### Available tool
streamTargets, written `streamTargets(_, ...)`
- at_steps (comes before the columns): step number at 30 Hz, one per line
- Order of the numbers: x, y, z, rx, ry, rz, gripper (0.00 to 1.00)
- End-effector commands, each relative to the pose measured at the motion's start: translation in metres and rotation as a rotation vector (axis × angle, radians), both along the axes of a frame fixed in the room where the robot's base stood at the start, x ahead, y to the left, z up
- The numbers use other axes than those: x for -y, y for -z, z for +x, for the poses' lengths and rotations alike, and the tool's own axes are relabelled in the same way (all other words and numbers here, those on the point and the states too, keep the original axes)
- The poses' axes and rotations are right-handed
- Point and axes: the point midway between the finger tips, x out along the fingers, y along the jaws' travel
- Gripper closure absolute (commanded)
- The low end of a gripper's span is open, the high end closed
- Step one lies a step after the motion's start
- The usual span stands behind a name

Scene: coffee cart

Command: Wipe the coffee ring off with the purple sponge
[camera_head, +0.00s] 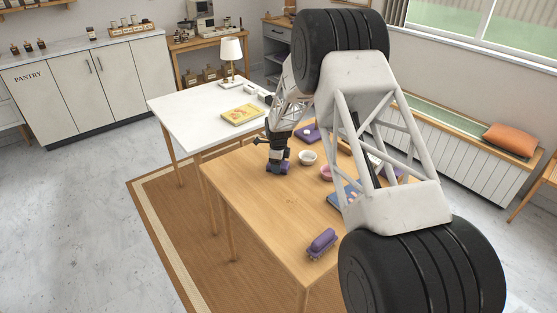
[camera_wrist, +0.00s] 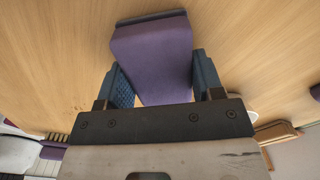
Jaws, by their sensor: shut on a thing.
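My gripper (camera_head: 277,165) points down at the left part of the wooden table (camera_head: 250,200). In the wrist view the purple sponge (camera_wrist: 152,50) sits between the two blue fingers, with a dark layer along its far edge. My gripper is shut on it. In the head view only a small purple part of the sponge (camera_head: 285,170) shows at the fingertips, at or just above the tabletop; I cannot tell if it touches.
A purple object (camera_head: 321,242) lies near the table's front corner. A white table (camera_head: 190,112) holds a yellow book (camera_head: 242,114). The wooden table's front-left area is clear.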

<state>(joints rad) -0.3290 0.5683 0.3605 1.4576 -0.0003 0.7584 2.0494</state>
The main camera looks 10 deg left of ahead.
Motion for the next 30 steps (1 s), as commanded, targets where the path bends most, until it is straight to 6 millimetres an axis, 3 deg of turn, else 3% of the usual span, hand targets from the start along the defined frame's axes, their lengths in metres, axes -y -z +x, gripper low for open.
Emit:
streamTargets(2,-0.007,-0.011,0.007,0.004,-0.001,0.001,0.58)
streamTargets(10,-0.019,0.002,0.020,0.003,-0.001,0.001,0.58)
streamTargets(16,-0.027,-0.001,0.027,0.002,-0.001,0.001,0.58)
streamTargets(30,-0.011,0.002,0.011,0.001,0.000,0.000,0.58)
